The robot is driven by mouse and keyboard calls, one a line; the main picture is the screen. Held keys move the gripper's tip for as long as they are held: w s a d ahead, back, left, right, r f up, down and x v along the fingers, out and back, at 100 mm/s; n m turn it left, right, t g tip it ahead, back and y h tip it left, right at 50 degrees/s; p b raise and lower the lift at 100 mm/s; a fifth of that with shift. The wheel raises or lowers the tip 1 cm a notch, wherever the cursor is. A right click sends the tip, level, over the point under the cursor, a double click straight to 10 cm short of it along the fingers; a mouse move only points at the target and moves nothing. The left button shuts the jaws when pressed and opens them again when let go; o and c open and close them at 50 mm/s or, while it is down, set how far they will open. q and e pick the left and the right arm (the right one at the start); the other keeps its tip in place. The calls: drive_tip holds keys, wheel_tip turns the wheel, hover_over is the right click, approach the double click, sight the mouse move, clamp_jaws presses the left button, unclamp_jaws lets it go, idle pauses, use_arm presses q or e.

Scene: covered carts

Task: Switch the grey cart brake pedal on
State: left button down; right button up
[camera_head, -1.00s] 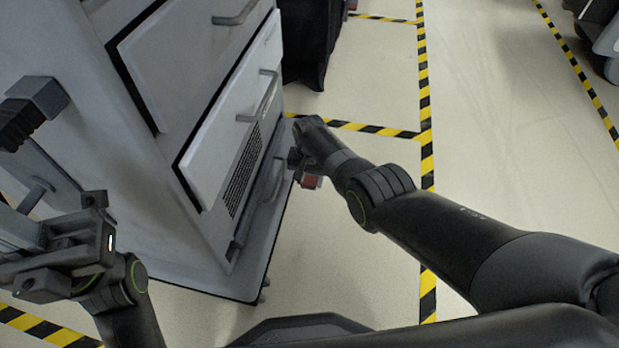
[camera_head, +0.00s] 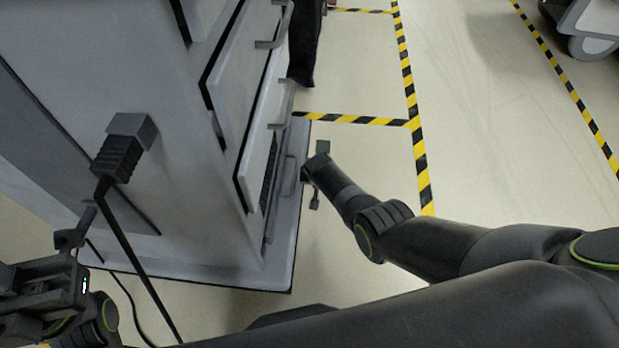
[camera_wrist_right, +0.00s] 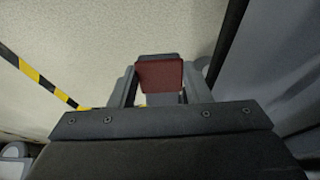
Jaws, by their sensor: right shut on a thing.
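The grey cart (camera_head: 190,180) with drawers fills the left of the head view. In the right wrist view a red pedal pad (camera_wrist_right: 160,75) sits between the fingers of my right gripper (camera_wrist_right: 155,88), which is shut on it. The pedal's mount is hidden. My left gripper (camera_head: 68,252) is at the left edge, in front of the cart's near side; its jaw opening is unclear.
A black plug with a cord (camera_head: 118,160) is on the cart's near side. The cart's base plate (camera_head: 285,225) sticks out at floor level. Yellow-black tape (camera_head: 412,130) marks the open floor to the right. Another cart (camera_head: 590,30) stands at the top right.

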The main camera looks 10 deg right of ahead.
drive_tip(key=shift+f+t, duration=0.2)
drive_tip(key=shift+t, duration=0.1)
drive_tip(key=o, duration=1.4)
